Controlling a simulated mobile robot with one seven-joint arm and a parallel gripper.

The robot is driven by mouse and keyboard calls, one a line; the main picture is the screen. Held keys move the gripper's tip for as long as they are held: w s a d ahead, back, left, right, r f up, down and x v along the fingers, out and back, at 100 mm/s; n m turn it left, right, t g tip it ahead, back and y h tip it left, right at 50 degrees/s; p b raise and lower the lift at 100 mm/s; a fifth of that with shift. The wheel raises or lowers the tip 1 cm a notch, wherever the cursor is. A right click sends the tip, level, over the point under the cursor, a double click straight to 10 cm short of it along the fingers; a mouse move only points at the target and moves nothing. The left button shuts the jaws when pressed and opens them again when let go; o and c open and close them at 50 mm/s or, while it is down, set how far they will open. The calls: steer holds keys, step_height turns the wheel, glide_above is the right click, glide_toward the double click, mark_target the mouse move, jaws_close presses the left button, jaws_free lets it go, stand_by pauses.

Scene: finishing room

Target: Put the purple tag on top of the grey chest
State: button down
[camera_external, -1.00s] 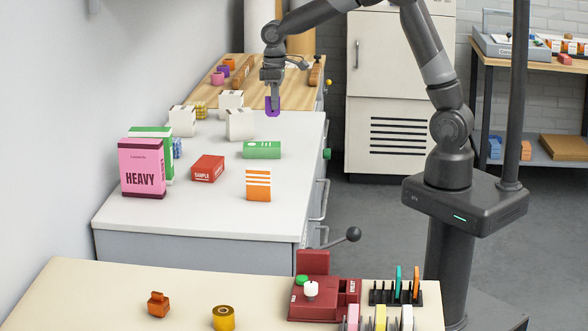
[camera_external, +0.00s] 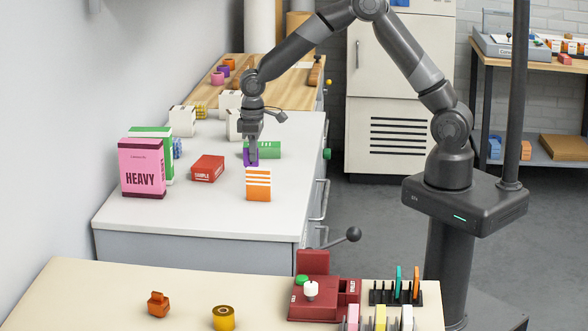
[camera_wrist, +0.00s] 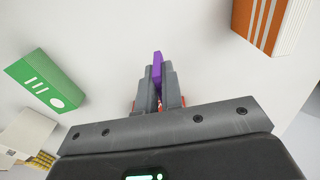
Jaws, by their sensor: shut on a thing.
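My gripper (camera_external: 252,148) is shut on the purple tag (camera_external: 250,158), which points down from the fingers. It is over the pale top of the grey chest (camera_external: 150,220). In the wrist view the purple tag (camera_wrist: 157,66) shows as a thin upright strip between the fingertips of my gripper (camera_wrist: 157,85). A bare patch of the pale top lies around it. I cannot tell whether the tag touches the top.
An orange-striped box (camera_external: 258,184) stands close in front of the tag, and a green box (camera_external: 268,149) lies just behind it. A red box (camera_external: 208,168) and a pink box (camera_external: 142,168) are to the left. White boxes (camera_external: 182,121) stand farther back. The chest's front right is clear.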

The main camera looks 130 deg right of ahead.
mark_target(254, 164)
steer(key=shift+w+f, duration=0.1)
steer(key=shift+f, duration=1.95)
steer(key=c, duration=1.6)
jaws_free()
steer(key=shift+f, duration=0.1)
